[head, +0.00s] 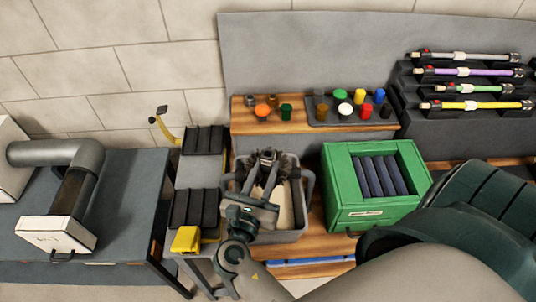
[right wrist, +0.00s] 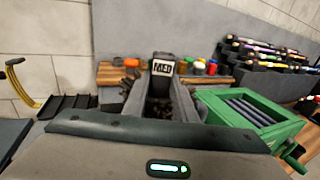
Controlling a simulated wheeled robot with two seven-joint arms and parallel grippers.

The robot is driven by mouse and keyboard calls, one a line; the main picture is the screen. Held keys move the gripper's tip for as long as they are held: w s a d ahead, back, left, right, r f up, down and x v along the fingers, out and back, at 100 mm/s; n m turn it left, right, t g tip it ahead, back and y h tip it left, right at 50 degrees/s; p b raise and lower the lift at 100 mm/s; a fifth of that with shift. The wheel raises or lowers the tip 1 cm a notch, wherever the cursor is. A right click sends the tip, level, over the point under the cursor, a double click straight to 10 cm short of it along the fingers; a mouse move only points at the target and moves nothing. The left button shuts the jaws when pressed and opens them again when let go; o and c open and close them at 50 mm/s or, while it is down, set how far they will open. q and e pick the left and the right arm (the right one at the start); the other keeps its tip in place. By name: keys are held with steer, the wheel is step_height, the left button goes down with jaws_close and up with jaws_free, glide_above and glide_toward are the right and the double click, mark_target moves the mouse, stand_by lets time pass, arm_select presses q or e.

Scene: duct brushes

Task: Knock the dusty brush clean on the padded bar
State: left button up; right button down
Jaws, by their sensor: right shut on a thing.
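My right gripper (head: 266,172) reaches over an open grey tub (head: 301,232). It is shut on a dusty brush (head: 268,156), whose dark, ragged head shows just past the fingertips. In the right wrist view the brush (right wrist: 162,66) carries a white label reading MED and sits between the two grey fingers, with brown-black bristles around it. The tub has a pale inside, partly hidden by the gripper. I cannot clearly make out the padded bar; the gripper covers part of the tub. My left gripper is not in view.
A green box (head: 342,211) with several dark blue rolls stands right of the tub. Black trays (head: 203,139) lie at its left, near a yellow block (head: 186,239). Small coloured caps (head: 286,112) stand on the shelf behind. A rack (head: 470,90) holds coloured rods. A duct (head: 75,180) lies on the left table.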

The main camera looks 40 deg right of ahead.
mark_target(266, 160)
steer(key=shift+r+p, duration=1.1)
steer(key=shift+p, duration=0.4)
steer(key=shift+r+b, duration=0.3)
steer(key=shift+b, duration=0.1)
steer(key=shift+a+r, duration=0.1)
steer(key=shift+r, duration=0.25)
